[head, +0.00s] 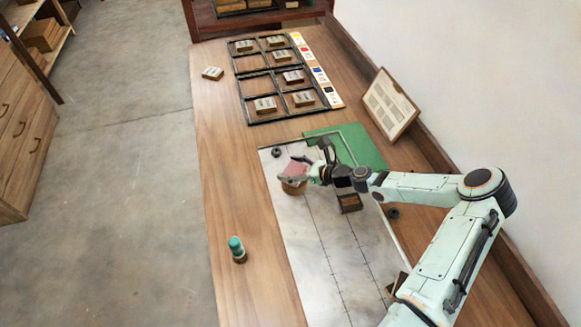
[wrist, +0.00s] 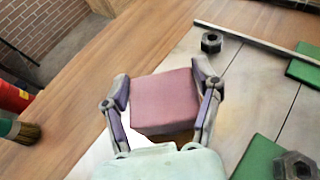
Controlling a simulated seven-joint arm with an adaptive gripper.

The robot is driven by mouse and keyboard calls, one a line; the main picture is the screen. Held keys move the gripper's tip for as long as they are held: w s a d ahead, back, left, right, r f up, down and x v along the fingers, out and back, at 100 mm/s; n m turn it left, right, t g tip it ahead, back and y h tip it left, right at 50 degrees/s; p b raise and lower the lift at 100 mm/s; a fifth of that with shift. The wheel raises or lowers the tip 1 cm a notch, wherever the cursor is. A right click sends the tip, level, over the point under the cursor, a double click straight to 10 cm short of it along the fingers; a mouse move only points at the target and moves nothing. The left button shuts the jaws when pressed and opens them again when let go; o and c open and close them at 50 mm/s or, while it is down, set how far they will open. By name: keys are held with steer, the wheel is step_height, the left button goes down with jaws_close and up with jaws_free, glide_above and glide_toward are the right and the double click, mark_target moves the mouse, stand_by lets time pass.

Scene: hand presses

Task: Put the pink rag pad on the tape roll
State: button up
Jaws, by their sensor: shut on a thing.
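The pink rag pad (head: 294,168) is a square, soft-looking block. In the wrist view the pad (wrist: 165,102) sits between the two fingers of my gripper (wrist: 163,84), which is shut on its left and right sides. A tan-brown round thing (head: 292,188), likely the tape roll, shows directly under the pad. The pad hides most of it, and I cannot tell whether they touch.
A dark hex nut (wrist: 212,42) lies beyond the pad, and another (wrist: 296,166) on green at the right. A teal-handled brush (head: 237,249) stands on the wood. A black-framed grid (head: 262,122) holds several boxes. A dark open box (head: 349,203) stands right of my gripper.

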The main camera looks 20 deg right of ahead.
steer(key=shift+f, duration=0.2)
steer(key=o, duration=1)
steer(key=shift+o, duration=0.2)
steer(key=shift+s+d+r, duration=0.1)
steer(key=shift+d+r, duration=0.05)
steer(key=v, duration=1.1)
steer(key=s+a+r+n+g+h, duration=0.3)
steer(key=s+a+n+g, duration=0.5)
steer(key=n, duration=0.4)
steer(key=s+a+r+n+g+h, duration=0.1)
steer(key=s+a+r+n+h, duration=0.1)
steer(key=s+r+n, duration=0.4)
steer(key=s+a+r+n+h, duration=0.3)
steer(key=s+r+n, duration=0.3)
steer(key=s+n, duration=0.4)
steer(key=shift+s+a+r+g+h, duration=0.15)
steer(key=shift+s+r+g+h, duration=0.25)
steer(key=shift+s, duration=0.55)
